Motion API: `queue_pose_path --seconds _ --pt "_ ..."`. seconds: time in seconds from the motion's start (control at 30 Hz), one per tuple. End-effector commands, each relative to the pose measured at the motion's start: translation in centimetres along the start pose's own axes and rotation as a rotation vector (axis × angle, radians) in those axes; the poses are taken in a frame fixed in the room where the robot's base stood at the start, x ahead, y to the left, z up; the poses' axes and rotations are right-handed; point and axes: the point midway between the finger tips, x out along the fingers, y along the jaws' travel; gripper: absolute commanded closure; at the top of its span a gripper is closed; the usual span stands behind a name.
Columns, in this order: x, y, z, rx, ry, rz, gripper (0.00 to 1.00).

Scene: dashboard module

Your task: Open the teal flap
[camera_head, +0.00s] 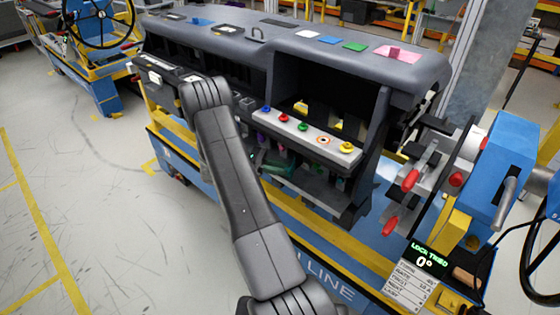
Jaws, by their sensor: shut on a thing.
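A dark teal piece, which looks like the teal flap (277,164), shows low in the dashboard module's front, just right of my arm. Its left part is hidden behind my arm, and it is too dark and small to tell how far it stands open. My arm rises from the bottom middle, bends at the upper left and reaches in toward the module. My gripper is hidden behind my own arm, so its fingers and any contact with the flap cannot be seen.
A light panel with coloured knobs (302,138) juts out above the teal piece. The grey dashboard module (290,52) has coloured pieces on top. To the right stand a blue machine with red-tipped handles (410,180) and a lock display (424,256). Floor at left is clear.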

Motion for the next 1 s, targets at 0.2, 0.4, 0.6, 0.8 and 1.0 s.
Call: queue_pose_path --seconds 0.2,0.4,0.6,0.8,1.0 --pt "-0.25 0.3 0.87 -0.001 -0.003 -0.064 1.0" --pt "-0.48 0.52 0.78 0.001 -0.002 -0.109 1.0" --pt "-0.63 0.64 0.53 0.001 -0.002 -0.14 1.0" --pt "-0.72 0.73 0.32 0.002 -0.002 -0.156 1.0" --pt "-0.75 0.76 0.2 0.002 -0.001 -0.161 1.0"
